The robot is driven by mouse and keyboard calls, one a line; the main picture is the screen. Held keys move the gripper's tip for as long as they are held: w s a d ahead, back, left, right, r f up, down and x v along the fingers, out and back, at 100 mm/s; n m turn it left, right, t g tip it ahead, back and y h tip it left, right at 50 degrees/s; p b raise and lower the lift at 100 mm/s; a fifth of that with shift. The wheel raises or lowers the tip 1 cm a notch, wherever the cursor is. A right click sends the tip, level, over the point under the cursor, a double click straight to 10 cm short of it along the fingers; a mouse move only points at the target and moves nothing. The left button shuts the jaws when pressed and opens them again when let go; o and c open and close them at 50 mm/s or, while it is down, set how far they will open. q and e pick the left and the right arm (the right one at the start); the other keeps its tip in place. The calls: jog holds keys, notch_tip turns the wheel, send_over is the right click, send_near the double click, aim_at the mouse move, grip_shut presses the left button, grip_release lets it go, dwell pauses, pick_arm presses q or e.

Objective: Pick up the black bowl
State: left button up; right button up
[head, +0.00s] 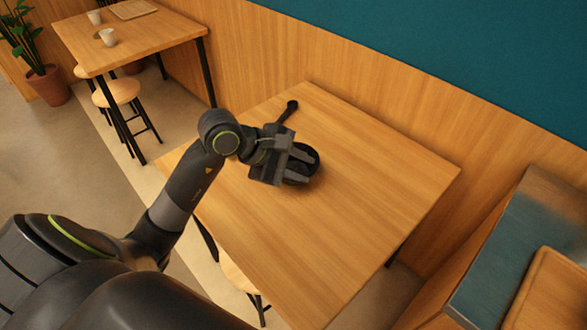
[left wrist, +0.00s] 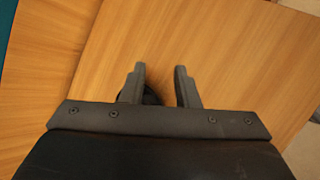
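The black bowl (head: 316,166) is on the wooden table (head: 360,200) in the head view, largely hidden behind my left gripper (head: 308,168). The gripper is at the bowl, its two grey fingers reaching over it. In the left wrist view the fingers (left wrist: 161,70) stand apart with bare wood showing between them. A dark curved piece, likely the bowl (left wrist: 151,97), shows beside the left finger, and the rest is hidden by the gripper body. I cannot tell whether a finger touches the bowl. My right gripper is in neither view.
The right and near parts of the table are clear. A wood-panelled wall (head: 400,110) borders its far side. Another table (head: 140,40) with cups stands at upper left, and a counter (head: 500,250) at right.

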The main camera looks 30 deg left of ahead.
pick_arm(q)
jog(key=a+g+y, duration=0.2)
jog(key=a+y, duration=0.4)
jog(key=a, duration=0.4)
jog(key=x, duration=1.3)
jog(key=shift+a+f+b, duration=0.1)
jog(key=shift+b, duration=0.2)
jog(key=shift+w+p+x, duration=0.2)
jog(key=shift+p+x, duration=0.15)
jog(key=shift+x, duration=2.25)
grip_shut()
